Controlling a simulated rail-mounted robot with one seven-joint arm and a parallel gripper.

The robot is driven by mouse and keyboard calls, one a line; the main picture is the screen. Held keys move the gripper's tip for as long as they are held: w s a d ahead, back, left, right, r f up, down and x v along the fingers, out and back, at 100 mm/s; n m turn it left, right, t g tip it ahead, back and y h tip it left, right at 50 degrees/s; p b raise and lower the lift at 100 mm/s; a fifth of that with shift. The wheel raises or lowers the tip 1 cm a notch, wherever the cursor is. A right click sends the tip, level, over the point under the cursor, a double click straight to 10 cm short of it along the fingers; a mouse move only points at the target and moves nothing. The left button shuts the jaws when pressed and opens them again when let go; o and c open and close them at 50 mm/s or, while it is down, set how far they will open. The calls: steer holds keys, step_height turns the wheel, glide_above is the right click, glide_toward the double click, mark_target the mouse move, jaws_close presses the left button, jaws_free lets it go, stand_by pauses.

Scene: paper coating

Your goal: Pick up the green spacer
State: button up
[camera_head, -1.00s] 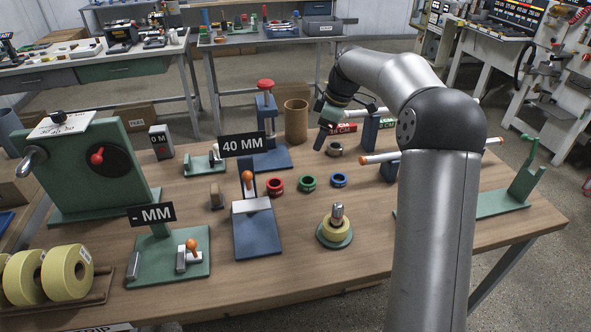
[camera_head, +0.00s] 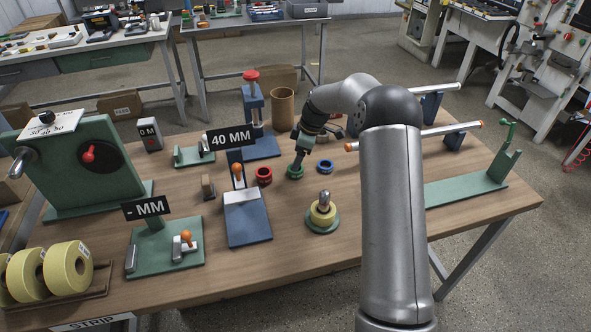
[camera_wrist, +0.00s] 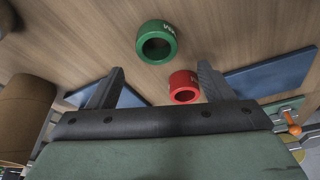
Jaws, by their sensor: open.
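The green spacer (camera_head: 295,171) is a short ring lying on the wooden table between the red spacer (camera_head: 264,175) and the blue spacer (camera_head: 325,166). In the wrist view the green spacer (camera_wrist: 157,42) lies beyond the fingertips, roughly between their lines, with its hole visible. The red spacer (camera_wrist: 184,86) shows nearer the right finger there. My gripper (camera_wrist: 160,76) is open with nothing between its fingers. In the head view my gripper (camera_head: 298,160) is just above the green spacer, and its fingertips are hard to make out.
A blue fixture with a "40 MM" sign (camera_head: 230,138) stands left of the spacers. A brown cardboard tube (camera_head: 282,108) and a blue stand with a red knob (camera_head: 252,105) are behind. A yellow roll on a post (camera_head: 322,214) stands in front.

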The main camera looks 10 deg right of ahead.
steer(key=x, duration=0.1)
steer(key=p+x, duration=0.1)
steer(key=x, duration=0.1)
steer(key=d+p+x, duration=0.1)
steer(key=x, duration=0.1)
steer(key=shift+f, duration=0.2)
steer(key=c, duration=1.1)
steer(key=shift+r, duration=0.1)
